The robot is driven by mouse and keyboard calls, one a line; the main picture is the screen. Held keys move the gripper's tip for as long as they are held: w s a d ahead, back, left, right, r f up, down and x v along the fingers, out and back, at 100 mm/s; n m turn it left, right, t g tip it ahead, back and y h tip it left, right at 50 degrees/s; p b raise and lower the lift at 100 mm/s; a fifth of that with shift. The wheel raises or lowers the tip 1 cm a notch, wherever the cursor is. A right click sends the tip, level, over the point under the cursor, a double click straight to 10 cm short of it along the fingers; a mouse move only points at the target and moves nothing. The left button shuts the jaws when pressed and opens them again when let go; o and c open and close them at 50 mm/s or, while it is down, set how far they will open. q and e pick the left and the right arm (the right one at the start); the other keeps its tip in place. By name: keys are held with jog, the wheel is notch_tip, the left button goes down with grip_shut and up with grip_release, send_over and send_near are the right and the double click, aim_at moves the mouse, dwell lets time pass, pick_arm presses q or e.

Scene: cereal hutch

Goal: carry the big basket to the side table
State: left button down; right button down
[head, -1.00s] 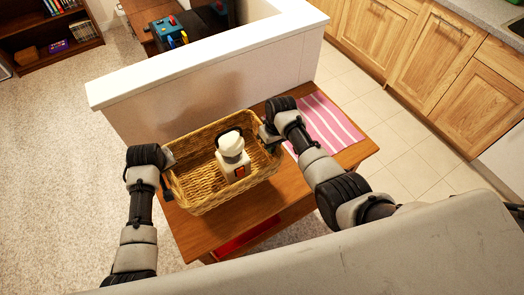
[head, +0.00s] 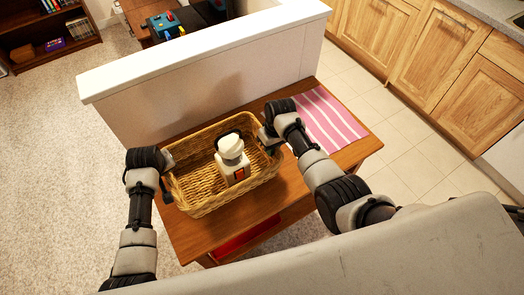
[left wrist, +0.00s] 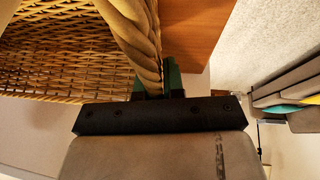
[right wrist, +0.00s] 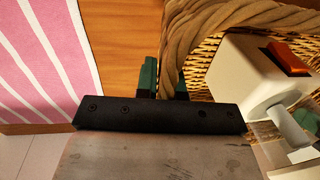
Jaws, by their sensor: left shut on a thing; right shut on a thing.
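The big wicker basket (head: 205,202) is over the wooden side table (head: 290,193) in the head view; I cannot tell whether its bottom touches the tabletop. A white appliance with a red-orange switch (head: 232,163) sits inside it. My left gripper (head: 168,160) is shut on the basket's left rim; the left wrist view shows the braided rim (left wrist: 140,45) between its green fingers. My right gripper (head: 268,138) is shut on the right rim, and the right wrist view shows that rim (right wrist: 180,45) between its fingers. The fingertips are partly hidden by the rim.
A pink striped cloth (head: 330,120) lies on the table to the right of the basket. A white half wall (head: 210,80) stands behind the table. Wooden cabinets (head: 440,60) are at the right. Carpet (head: 50,150) is open at the left.

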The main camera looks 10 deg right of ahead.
pick_arm(q)
jog(key=shift+f, duration=0.4)
pick_arm(e)
jog(key=shift+f, duration=0.4)
pick_arm(q)
jog(key=c, duration=1.2)
grip_release()
jog(key=shift+r, duration=0.1)
jog(key=shift+c, duration=0.2)
pick_arm(e)
jog(key=c, duration=1.2)
grip_release()
jog(key=shift+r, duration=0.1)
jog(key=shift+c, duration=0.2)
pick_arm(q)
jog(key=shift+s, duration=0.1)
pick_arm(e)
jog(key=shift+s, duration=0.1)
jog(key=shift+r, duration=0.15)
pick_arm(q)
jog(key=v, duration=1.2)
pick_arm(e)
notch_tip(320, 180, up, 12)
jog(key=d, duration=0.1)
jog(key=shift+w+d+f, duration=0.2)
jog(key=shift+w+d, duration=0.1)
pick_arm(q)
jog(key=shift+a, duration=0.1)
